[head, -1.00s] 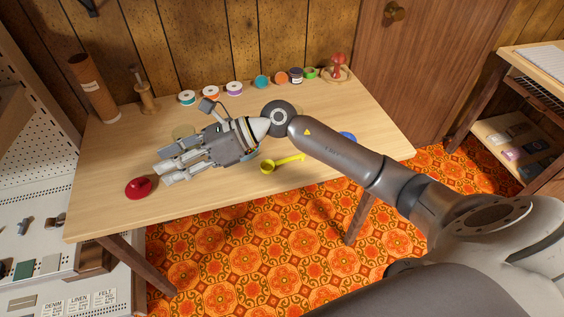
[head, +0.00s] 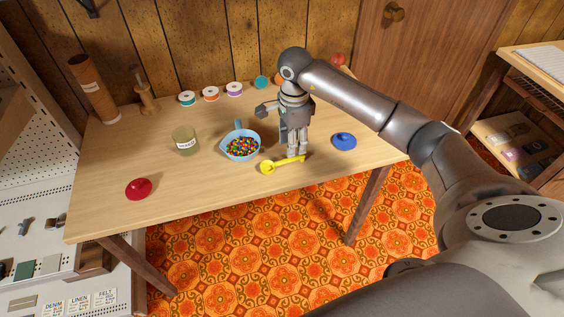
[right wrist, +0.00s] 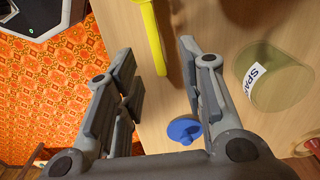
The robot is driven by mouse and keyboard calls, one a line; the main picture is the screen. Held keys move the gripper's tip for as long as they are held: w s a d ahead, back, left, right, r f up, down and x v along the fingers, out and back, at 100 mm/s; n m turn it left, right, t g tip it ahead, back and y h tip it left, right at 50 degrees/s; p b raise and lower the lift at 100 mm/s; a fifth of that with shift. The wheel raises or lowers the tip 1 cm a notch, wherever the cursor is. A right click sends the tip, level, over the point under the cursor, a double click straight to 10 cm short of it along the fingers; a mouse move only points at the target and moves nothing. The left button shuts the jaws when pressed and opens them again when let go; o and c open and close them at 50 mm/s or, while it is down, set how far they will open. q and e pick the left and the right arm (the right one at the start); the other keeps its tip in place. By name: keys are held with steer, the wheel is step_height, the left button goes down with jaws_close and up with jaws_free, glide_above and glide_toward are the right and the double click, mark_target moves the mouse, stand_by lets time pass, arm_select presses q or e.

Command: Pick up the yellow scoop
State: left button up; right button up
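The yellow scoop (head: 267,168) lies on the wooden table near its front edge, its bowl to the left and its handle to the right. My right gripper (head: 296,151) points down at the scoop's handle. In the right wrist view my right gripper (right wrist: 158,65) has its fingers apart, one on each side of the yellow handle (right wrist: 153,38). I cannot tell whether a finger touches it. My left gripper is not in view.
A blue pan (head: 257,151) of coloured beads stands close behind the scoop. A jar (head: 184,141) and red lid (head: 138,189) are left; a blue lid (head: 344,142) is right. Another labelled jar (right wrist: 275,78) shows in the wrist view. Spools (head: 211,94) line the back.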

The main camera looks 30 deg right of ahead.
mark_target(291, 159)
steer(key=shift+s+a+f+p, duration=0.1)
steer(key=shift+f+p, duration=0.2)
steer(key=shift+f, duration=1.2)
steer(key=shift+s+a+f+p, duration=0.1)
steer(key=shift+f+p, duration=0.15)
steer(key=shift+f, duration=1.2)
jaws_close()
